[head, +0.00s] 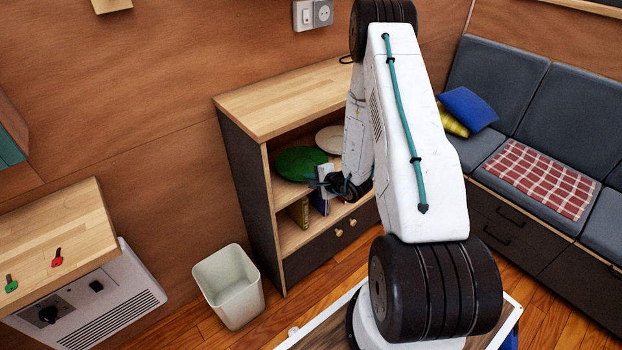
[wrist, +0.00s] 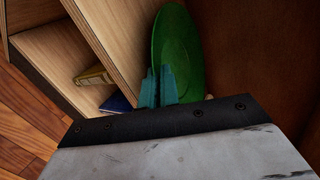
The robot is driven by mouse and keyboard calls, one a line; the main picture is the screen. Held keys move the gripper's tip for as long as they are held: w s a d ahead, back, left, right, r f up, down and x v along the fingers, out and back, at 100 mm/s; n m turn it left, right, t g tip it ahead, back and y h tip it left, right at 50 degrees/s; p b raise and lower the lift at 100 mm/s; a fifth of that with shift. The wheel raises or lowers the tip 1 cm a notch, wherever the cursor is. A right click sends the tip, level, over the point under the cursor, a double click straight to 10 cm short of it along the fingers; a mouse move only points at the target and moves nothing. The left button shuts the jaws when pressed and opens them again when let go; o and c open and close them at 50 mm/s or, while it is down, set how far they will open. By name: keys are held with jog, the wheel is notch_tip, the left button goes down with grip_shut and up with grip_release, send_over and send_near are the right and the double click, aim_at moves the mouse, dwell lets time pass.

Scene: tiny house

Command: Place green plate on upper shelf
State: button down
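The green plate (head: 299,162) is inside the upper compartment of the wooden shelf unit (head: 268,101), lying about flat at its left side. I cannot tell whether it rests fully on the upper shelf board. My gripper (head: 323,180) reaches into the unit's open front, at the plate's near right edge. In the wrist view, the teal fingertips (wrist: 158,88) are close together with the rim of the green plate (wrist: 180,52) between them. The fingers hide part of the rim.
A pale plate (head: 330,139) lies further right in the same compartment. Books (head: 299,211) stand in the compartment below; a yellow one (wrist: 94,76) also shows in the wrist view. A white bin (head: 229,287) stands on the floor left of the unit. A sofa (head: 510,95) is at the right.

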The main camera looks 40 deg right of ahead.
jog(key=c, duration=1.9)
grip_release()
jog(key=shift+c, duration=0.2)
